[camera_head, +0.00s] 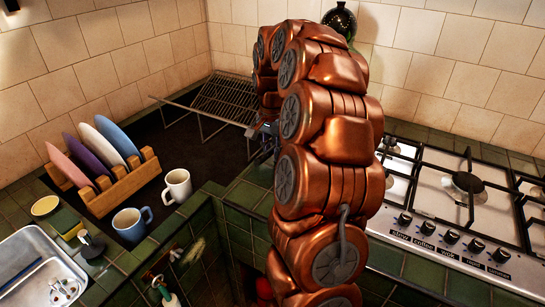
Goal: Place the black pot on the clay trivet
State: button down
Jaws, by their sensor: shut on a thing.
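My copper-coloured arm rises through the middle of the view and bends over at the top. A small part of my gripper (263,131) shows at the left edge of the arm, low over the counter by the wire rack. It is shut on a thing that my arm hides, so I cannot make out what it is. A dark, shiny, round vessel with a narrow neck (340,21) shows at the back wall, above the arm. I cannot tell whether it is the black pot. I cannot make out a clay trivet.
A gas stove (440,186) with knobs fills the right. A wire rack (226,99) stands in the back corner. A wooden plate rack (118,185), a white mug (177,186) and a blue mug (132,222) stand at left.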

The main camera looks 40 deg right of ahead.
jog(key=shift+w+d+r, duration=0.1)
jog(key=shift+w+d, duration=0.15)
jog(key=shift+f+p, duration=0.55)
jog(key=shift+f, duration=1.25)
jog(key=c, duration=1)
grip_release()
jog(key=shift+a+r+b, duration=0.1)
jog(key=shift+r+b, duration=1.1)
jog(key=shift+r, duration=4.8)
